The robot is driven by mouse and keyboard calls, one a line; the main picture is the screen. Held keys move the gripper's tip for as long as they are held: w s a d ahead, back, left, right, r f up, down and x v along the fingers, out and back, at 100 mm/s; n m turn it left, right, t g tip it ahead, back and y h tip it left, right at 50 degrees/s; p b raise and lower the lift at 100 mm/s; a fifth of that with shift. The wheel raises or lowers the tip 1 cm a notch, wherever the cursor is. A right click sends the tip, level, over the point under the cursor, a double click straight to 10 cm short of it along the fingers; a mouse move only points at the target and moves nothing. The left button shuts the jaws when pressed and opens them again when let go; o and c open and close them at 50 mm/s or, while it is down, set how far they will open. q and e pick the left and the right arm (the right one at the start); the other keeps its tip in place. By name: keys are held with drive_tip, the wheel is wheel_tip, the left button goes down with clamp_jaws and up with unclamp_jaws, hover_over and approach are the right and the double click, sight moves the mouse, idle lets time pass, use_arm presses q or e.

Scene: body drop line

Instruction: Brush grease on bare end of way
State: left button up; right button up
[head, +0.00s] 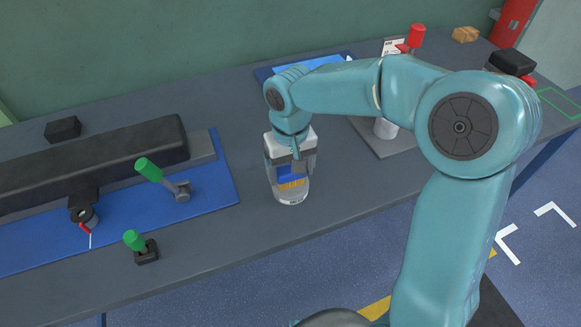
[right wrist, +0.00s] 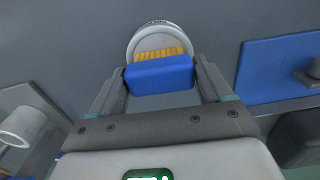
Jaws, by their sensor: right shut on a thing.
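My right gripper (head: 290,170) is shut on a blue brush block (head: 290,174) with yellow bristles. The brush (right wrist: 160,72) shows clearly between the fingers in the right wrist view. A round whitish pot (head: 293,198) stands on the bench around or just behind the bristles; I cannot tell whether they touch its contents. The pot's rim also shows in the right wrist view (right wrist: 137,40). At the left lies the way under a long black cover (head: 95,160), with a bare grey end (head: 202,148) at its right. My left gripper is not in view.
A blue mat (head: 222,180) lies under the way. A grey plate (head: 385,148) lies right of the pot.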

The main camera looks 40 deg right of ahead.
sight(290, 168)
idle(0.3)
drive_tip(key=shift+r+p, duration=0.75)
wheel_tip(290, 168, up, 6)
drive_tip(key=p, duration=0.4)
drive_tip(key=shift+f, duration=0.3)
drive_tip(key=shift+s, duration=0.1)
